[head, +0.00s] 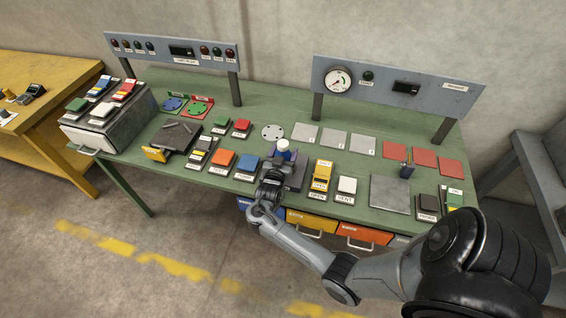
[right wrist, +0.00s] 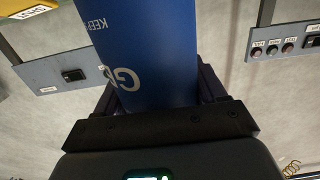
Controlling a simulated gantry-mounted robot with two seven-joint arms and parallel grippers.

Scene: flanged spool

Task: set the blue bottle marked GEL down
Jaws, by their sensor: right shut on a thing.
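The blue bottle marked GEL (right wrist: 150,50) fills the middle of the right wrist view. Part of its lettering shows, a large G and the letters KEE; the rest is cut off or turned away. My right gripper (right wrist: 155,100) is shut on it, with a dark finger on each side. In the head view the bottle's pale top (head: 283,146) shows just beyond my right gripper (head: 277,165), over the middle of the green bench (head: 245,107). The gripper hides its lower part, so I cannot tell whether its base touches anything. My left gripper is not in view.
A dark block (head: 298,172) is beside the gripper. Left are blue (head: 247,163) and orange (head: 222,159) switches; right are a yellow switch (head: 322,170) and white switch (head: 347,186). Grey squares (head: 334,138), red squares (head: 425,157) and a grey plate (head: 390,194) lie on the bench.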

